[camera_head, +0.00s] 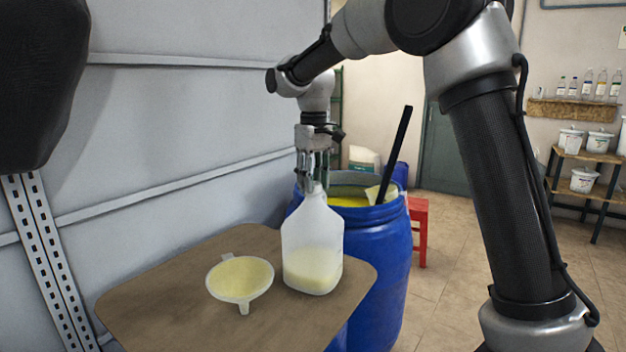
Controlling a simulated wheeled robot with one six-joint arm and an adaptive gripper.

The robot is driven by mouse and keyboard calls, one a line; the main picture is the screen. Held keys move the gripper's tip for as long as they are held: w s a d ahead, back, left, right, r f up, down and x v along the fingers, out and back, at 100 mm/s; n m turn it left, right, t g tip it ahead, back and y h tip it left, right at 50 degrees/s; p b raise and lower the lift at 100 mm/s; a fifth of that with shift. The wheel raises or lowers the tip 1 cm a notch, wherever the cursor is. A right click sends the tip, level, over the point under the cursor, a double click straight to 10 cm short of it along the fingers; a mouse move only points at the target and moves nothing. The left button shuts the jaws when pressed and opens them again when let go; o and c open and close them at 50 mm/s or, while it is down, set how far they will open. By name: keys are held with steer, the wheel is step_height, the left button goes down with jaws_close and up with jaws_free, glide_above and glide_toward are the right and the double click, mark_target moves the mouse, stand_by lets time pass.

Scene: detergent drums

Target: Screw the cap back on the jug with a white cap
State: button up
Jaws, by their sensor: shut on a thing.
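A translucent white jug (312,245) with pale yellow liquid in its lower part stands upright on the brown table (150,297), near its right side. My gripper (313,178) points straight down directly above the jug's neck. Its fingers are shut on the white cap at the mouth of the jug. The fingers hide most of the cap, so I cannot tell how it sits on the thread.
A white funnel (240,279) with yellowish residue lies left of the jug. Behind the table stands an open blue drum (385,260) of yellow liquid, with a black stick (396,150) rising from it. A red stool (420,229) is beyond. A grey wall closes the left.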

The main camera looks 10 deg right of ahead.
steer(key=shift+f, duration=0.1)
steer(key=m, duration=0.4)
steer(key=shift+m, duration=1)
steer(key=m, duration=0.4)
steer(key=o, duration=1.2)
steer(key=shift+o, duration=0.2)
steer(key=o, duration=0.4)
